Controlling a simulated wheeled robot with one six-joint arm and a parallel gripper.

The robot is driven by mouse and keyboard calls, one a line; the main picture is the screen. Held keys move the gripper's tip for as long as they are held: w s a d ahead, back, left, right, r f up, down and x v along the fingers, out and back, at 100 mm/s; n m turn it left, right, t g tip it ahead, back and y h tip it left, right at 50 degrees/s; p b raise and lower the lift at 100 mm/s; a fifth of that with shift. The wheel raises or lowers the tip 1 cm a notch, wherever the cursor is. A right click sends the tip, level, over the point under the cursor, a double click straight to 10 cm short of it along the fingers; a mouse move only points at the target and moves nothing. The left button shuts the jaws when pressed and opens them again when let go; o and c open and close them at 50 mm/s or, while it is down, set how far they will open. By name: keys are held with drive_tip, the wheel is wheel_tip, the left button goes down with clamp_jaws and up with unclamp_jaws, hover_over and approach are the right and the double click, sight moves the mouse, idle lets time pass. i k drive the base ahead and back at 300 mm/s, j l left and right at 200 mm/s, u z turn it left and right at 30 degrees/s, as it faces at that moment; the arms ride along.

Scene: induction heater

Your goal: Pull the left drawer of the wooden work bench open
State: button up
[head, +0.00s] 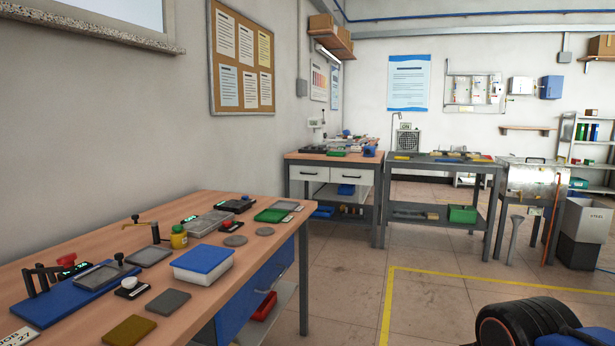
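A wooden-topped work bench (292,156) with a grey frame stands at the back, against the corner of the walls. Under its top are two white drawer fronts side by side. The left drawer (309,174) looks shut, with its front level with the right drawer (351,177). Each front has a small dark handle near its upper edge. A nearer wooden-topped bench (225,290) at the left has a blue drawer front (268,285) on its right side.
Parts and tools cover the near bench top. A metal table (428,171) stands right of the back bench, then a steel-topped stand (532,178) and a grey bin (582,232). The tiled floor between the benches is clear, with a yellow line (387,310).

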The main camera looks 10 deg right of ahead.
sight(321, 174)
drive_tip(key=i+z, duration=0.25)
drive_tip(key=i, duration=0.7)
drive_tip(key=i+l, duration=0.1)
drive_tip(key=i, duration=1.05)
drive_tip(key=i+l, duration=0.1)
drive_tip(key=i, duration=1.1)
drive_tip(key=i+l, duration=0.1)
drive_tip(key=i, duration=1.05)
drive_tip(key=i+l+u, duration=0.1)
drive_tip(key=i+u, duration=0.3)
drive_tip(key=i+l+u, duration=0.35)
drive_tip(key=i, duration=0.15)
drive_tip(key=i+l+u, duration=0.25)
drive_tip(key=i+u, duration=0.15)
drive_tip(key=i, duration=0.05)
